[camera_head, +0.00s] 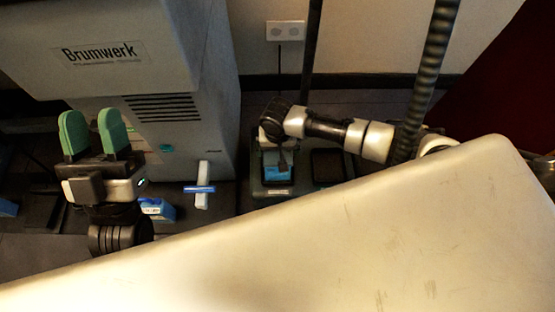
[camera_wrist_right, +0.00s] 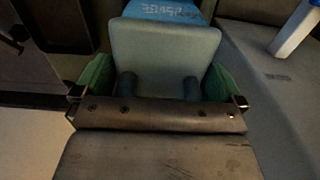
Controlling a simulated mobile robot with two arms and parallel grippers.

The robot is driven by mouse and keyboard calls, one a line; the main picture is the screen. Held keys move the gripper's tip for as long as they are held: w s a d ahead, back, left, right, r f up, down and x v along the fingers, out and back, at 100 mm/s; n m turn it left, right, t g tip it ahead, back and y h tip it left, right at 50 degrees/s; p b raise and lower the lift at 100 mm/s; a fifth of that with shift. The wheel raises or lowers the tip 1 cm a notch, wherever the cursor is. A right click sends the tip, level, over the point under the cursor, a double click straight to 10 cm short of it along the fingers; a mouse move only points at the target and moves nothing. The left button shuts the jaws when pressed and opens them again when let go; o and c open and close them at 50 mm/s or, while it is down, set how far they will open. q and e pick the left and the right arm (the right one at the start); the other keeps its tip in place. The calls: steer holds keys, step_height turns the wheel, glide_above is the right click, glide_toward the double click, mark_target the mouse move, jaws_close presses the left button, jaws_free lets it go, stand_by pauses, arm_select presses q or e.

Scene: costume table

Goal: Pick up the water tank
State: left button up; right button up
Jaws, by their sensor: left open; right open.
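A grey-blue box with a bright blue part (camera_head: 278,173) stands in a dark tray beyond the pale table edge; it looks like the water tank, though I cannot be sure. In the right wrist view its pale grey-blue panel (camera_wrist_right: 165,45) fills the middle, with blue lettered material behind it. My right gripper (camera_head: 276,145) points down over it, open; in the wrist view its green fingers (camera_wrist_right: 165,78) lie on either side of the panel. Contact is not clear. My left gripper (camera_head: 90,133) is open and empty, green fingers up, in front of the grey machine.
The grey Brumwerk machine (camera_head: 185,65) stands at the left. A white and blue upright piece (camera_head: 202,188) and a blue box (camera_head: 157,209) are near its base. A dark tray (camera_head: 328,168) is right of the tank. The pale tabletop (camera_head: 330,250) in front is bare.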

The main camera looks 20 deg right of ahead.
steer(key=c, duration=1.4)
steer(key=shift+c, duration=0.9)
steer(key=shift+r, duration=0.1)
